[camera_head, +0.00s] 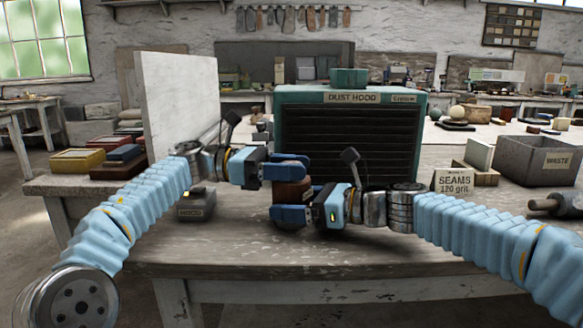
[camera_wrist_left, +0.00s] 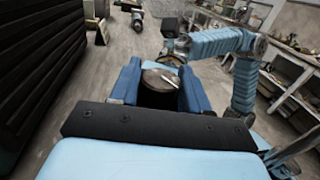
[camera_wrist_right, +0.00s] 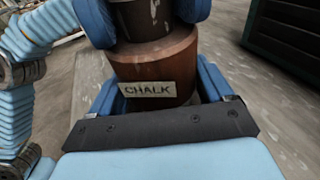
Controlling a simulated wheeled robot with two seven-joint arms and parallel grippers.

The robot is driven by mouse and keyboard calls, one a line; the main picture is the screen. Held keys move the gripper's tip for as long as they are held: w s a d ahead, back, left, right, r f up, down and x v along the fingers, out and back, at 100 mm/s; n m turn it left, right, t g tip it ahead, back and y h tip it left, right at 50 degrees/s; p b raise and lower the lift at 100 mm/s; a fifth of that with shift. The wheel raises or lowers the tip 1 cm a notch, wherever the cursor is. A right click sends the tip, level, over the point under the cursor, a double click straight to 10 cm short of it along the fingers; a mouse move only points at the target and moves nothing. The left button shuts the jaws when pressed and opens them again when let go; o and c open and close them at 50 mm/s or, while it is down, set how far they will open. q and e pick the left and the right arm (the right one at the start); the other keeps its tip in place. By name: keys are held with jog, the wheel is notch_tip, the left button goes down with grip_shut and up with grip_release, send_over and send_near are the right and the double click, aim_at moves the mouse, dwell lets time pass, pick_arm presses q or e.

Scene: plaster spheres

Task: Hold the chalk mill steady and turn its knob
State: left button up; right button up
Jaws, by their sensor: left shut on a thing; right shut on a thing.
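The chalk mill (camera_head: 293,191) stands upright on the workbench in front of the dust hood. In the right wrist view its reddish-brown body (camera_wrist_right: 160,62) carries a CHALK label. Its darker, speckled knob (camera_wrist_right: 145,18) sits on top. In the left wrist view the knob's round top (camera_wrist_left: 159,80) shows, with a pale streak across it. My left gripper (camera_head: 290,170) is shut on the knob, one blue finger on each side. My right gripper (camera_head: 288,213) is below it, shut on the body. The fingers hide much of the mill in the head view.
The dark-slatted dust hood (camera_head: 350,135) stands close behind the mill. A grey block (camera_head: 196,206) is left of it, near a white upright panel (camera_head: 178,95). A SEAMS card (camera_head: 453,183) and a grey WASTE bin (camera_head: 535,160) are at right. The bench front is clear.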

pick_arm(q)
jog(key=shift+r+m+g, duration=0.1)
jog(key=shift+m+g, duration=0.4)
jog(key=shift+g, duration=0.1)
jog(key=o, duration=0.9)
jog(key=shift+o, duration=0.2)
jog(key=v, duration=0.7)
jog(key=shift+a, duration=0.25)
